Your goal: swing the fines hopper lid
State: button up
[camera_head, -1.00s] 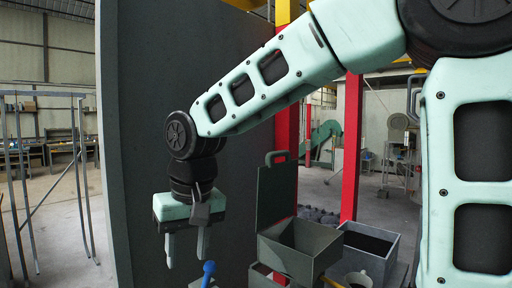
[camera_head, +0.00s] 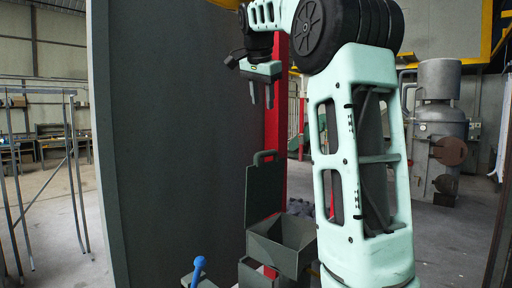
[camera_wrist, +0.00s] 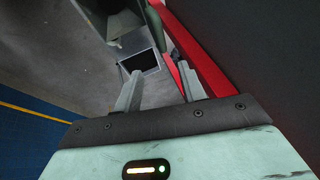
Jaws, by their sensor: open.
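The fines hopper appears to be the grey-green open box (camera_head: 282,243) low in the middle of the head view. Its lid (camera_head: 262,190), a flat panel with a slotted handle at the top, stands upright at the box's back left side, so the box is open. My gripper (camera_head: 262,95) is well above the lid, fingers pointing down, apart and empty. In the wrist view my gripper (camera_wrist: 160,90) shows both fingers spread with nothing between them. A box opening (camera_wrist: 140,62) shows beyond the fingers; I cannot tell whether it is the hopper.
A tall dark grey panel (camera_head: 175,140) stands left of the hopper. A red post (camera_head: 273,130) rises behind the lid. A blue-knobbed handle (camera_head: 198,270) stands low at the left front. Metal frames (camera_head: 70,150) are at far left, and a grey tank (camera_head: 440,125) at right.

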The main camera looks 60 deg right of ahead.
jog(key=p+x, duration=0.2)
jog(key=x, duration=1.5)
jog(key=shift+w+p, duration=0.1)
jog(key=shift+p, duration=0.2)
grip_shut()
